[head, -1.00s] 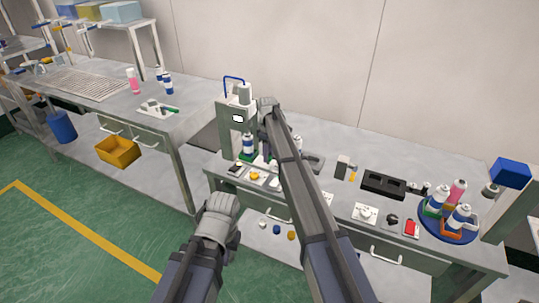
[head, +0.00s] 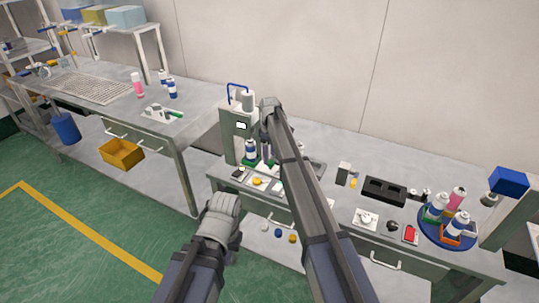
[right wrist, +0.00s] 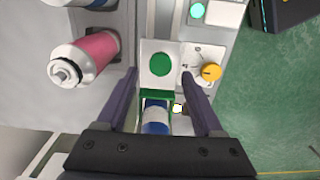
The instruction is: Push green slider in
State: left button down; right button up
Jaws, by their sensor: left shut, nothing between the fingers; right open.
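The green slider (right wrist: 156,94) shows in the right wrist view as a green block with a blue-and-white can (right wrist: 155,120) at it, lying between my right fingers. In the head view a green base (head: 249,161) under a blue-and-white can (head: 251,149) sits at the front of the grey crimping machine (head: 229,130). My right gripper (right wrist: 160,88) is open, with one finger on each side of the green block; I cannot tell if they touch it. My left gripper (head: 223,204) is shut and empty, in front of the bench and away from the machine.
A pink can (right wrist: 88,57) lies left of my right fingers in the wrist view. A green round button (right wrist: 160,65) and a yellow knob (right wrist: 211,72) are close to the fingertips. A blue turntable (head: 425,229) with cans stands at the bench's right end.

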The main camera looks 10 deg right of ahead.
notch_tip(320, 180, up, 5)
jog(key=p, duration=0.4)
jog(key=shift+r, duration=0.1)
jog(key=s+a+m, duration=0.3)
jog(key=s, duration=1.9)
jog(key=s+a+m+h, duration=0.1)
jog(key=s+a+m, duration=0.2)
jog(key=s, duration=1.9)
jog(key=shift+a+m, duration=0.2)
jog(key=shift+m, duration=0.5)
